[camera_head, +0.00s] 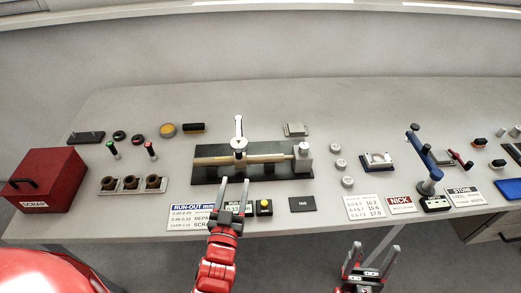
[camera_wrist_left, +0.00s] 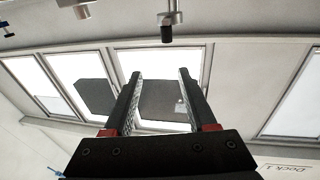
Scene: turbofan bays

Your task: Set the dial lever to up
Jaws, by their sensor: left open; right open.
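The run-out fixture has a black base plate (camera_head: 210,176) with a brass-coloured shaft (camera_head: 265,158) lying across it. A silver upright lever-like part with a round head (camera_head: 239,130) stands at the shaft, near the plate's middle; it looks like the dial lever, but its exact setting is too small to tell. My left gripper (camera_head: 234,181) is open and empty, at the front edge of the base plate, below the upright part in the picture. In the left wrist view its two fingers (camera_wrist_left: 159,75) are apart with nothing between them. My right gripper (camera_head: 377,246) is open and empty, in front of the table edge.
A red scrap box (camera_head: 45,180) stands at the left. A yellow button (camera_head: 264,206) and a dark pad (camera_head: 302,204) lie near the front edge. Grey round parts (camera_head: 340,162) and a blue stand (camera_head: 420,150) are to the right. The back of the table is clear.

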